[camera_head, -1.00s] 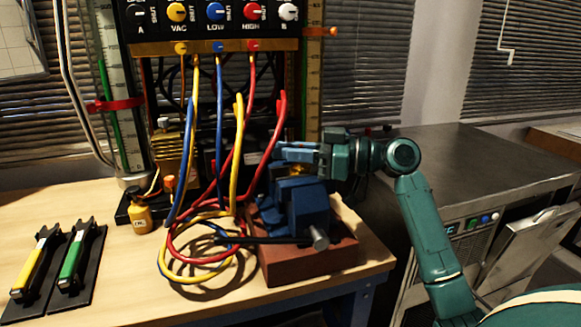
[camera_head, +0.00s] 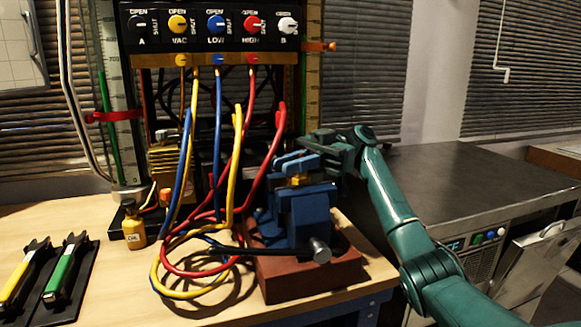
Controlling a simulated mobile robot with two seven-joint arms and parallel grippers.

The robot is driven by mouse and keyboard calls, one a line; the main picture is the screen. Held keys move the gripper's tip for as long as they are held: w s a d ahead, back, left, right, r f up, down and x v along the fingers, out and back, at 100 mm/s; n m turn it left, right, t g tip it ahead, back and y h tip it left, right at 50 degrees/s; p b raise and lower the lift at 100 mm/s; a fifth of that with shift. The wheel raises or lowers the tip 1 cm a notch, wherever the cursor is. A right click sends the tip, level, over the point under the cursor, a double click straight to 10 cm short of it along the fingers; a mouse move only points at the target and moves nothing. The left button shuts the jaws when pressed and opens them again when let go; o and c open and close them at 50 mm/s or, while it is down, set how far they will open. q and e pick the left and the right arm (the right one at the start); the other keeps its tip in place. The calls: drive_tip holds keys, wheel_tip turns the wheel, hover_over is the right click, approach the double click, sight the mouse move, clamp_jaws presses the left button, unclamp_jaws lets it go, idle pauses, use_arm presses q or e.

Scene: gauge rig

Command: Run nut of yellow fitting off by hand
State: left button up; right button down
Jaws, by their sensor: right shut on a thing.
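The yellow fitting (camera_head: 299,180) shows as a small brass-yellow piece at the top of the blue vise (camera_head: 303,212), between its jaws. My right gripper (camera_head: 297,162) reaches in from the right, just above the fitting, with its fingers shut on the nut. The fingers hide the nut, so its thread and how far it is turned cannot be seen. My left gripper is not in view.
The vise stands on a red-brown block (camera_head: 310,278) near the bench's right edge. Coloured hoses (camera_head: 187,290) loop beside it from the valve panel (camera_head: 215,24). Yellow (camera_head: 18,277) and green (camera_head: 66,265) handled tools lie at left. A yellow oil bottle (camera_head: 133,228) stands behind.

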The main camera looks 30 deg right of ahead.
drive_tip(key=shift+s+f+n+g+h+b, duration=0.1)
drive_tip(key=shift+n+g+h+b, duration=0.2)
drive_tip(key=shift+n+g+b, duration=0.5)
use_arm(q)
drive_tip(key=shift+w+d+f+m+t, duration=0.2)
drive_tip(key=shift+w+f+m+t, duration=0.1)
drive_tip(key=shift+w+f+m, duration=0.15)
use_arm(e)
drive_tip(key=shift+s+n+g, duration=0.1)
drive_tip(key=shift+n+g, duration=0.2)
drive_tip(key=shift+g, duration=0.5)
drive_tip(key=c, duration=1.4)
unclamp_jaws()
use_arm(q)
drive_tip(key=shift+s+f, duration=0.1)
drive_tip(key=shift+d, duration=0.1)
